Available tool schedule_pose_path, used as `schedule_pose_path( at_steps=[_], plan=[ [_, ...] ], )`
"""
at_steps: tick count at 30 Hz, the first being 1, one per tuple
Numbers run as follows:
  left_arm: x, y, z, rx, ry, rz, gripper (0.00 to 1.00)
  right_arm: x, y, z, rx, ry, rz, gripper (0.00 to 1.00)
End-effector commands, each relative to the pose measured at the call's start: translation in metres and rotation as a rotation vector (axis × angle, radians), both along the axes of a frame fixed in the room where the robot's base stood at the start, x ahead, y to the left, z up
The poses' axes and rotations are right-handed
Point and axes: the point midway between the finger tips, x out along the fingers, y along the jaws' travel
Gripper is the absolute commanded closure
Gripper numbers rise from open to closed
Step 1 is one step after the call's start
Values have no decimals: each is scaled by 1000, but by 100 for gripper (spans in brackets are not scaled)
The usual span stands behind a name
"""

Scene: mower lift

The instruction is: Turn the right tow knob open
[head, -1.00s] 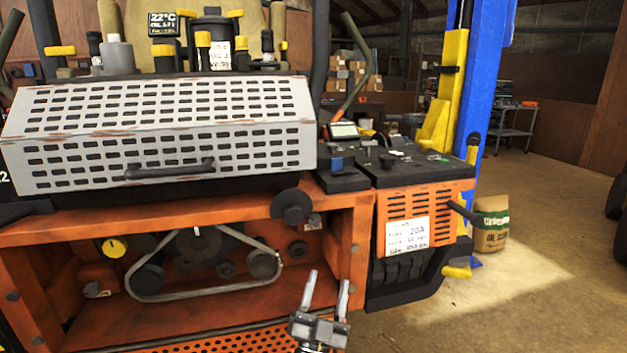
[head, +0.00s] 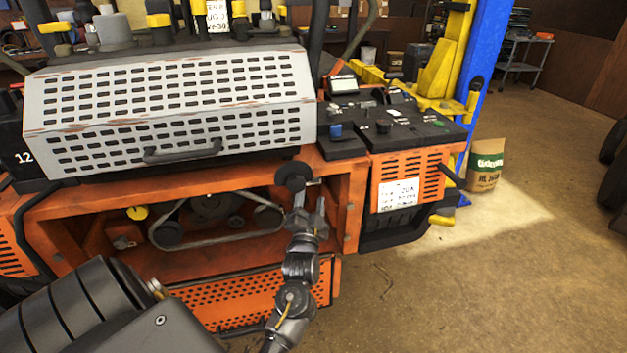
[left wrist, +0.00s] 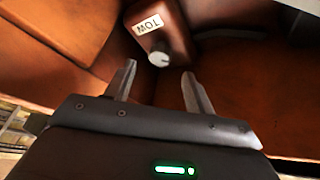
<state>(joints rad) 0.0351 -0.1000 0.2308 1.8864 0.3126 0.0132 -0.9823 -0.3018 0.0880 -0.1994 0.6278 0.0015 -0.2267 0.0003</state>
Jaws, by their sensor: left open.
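In the left wrist view a small round grey knob (left wrist: 159,58) with a pale pointer mark sits on a reddish-brown block. A white TOW label (left wrist: 149,24) is above it on the block. My left gripper (left wrist: 159,72) is open, its two fingers apart with the knob just beyond and between the tips, apparently not touching. In the head view my left gripper (head: 309,203) is at the right end of the mower's open orange bay, below a black round disc. I cannot make out this knob in the head view. My right gripper is not in view.
A yellow dial (head: 137,212) sits at the bay's left, beside a belt (head: 215,240) on pulleys. The orange frame post (head: 352,215) stands right of my gripper. A grey perforated cover (head: 170,105) is above. The floor at right is open, with a paper sack (head: 487,165).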

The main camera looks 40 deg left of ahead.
Motion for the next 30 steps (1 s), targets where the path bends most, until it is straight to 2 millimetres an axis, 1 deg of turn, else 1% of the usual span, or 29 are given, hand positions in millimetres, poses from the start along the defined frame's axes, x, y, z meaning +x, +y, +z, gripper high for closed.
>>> schedule_pose_path(
  at_steps=[1,3,9,15,22,23,30],
  plan=[
    [8,6,6,2,-1,1,46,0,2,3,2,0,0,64],
    [18,13,9,0,-1,1,46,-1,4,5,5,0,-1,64],
    [40,27,16,0,0,0,46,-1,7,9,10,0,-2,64],
    [48,33,18,0,0,1,46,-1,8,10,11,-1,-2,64],
    [48,33,18,-1,-1,0,46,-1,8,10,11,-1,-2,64],
    [49,33,18,-1,-1,0,47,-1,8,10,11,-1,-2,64],
    [48,33,18,-1,-1,0,79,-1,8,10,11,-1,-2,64]
  ],
)
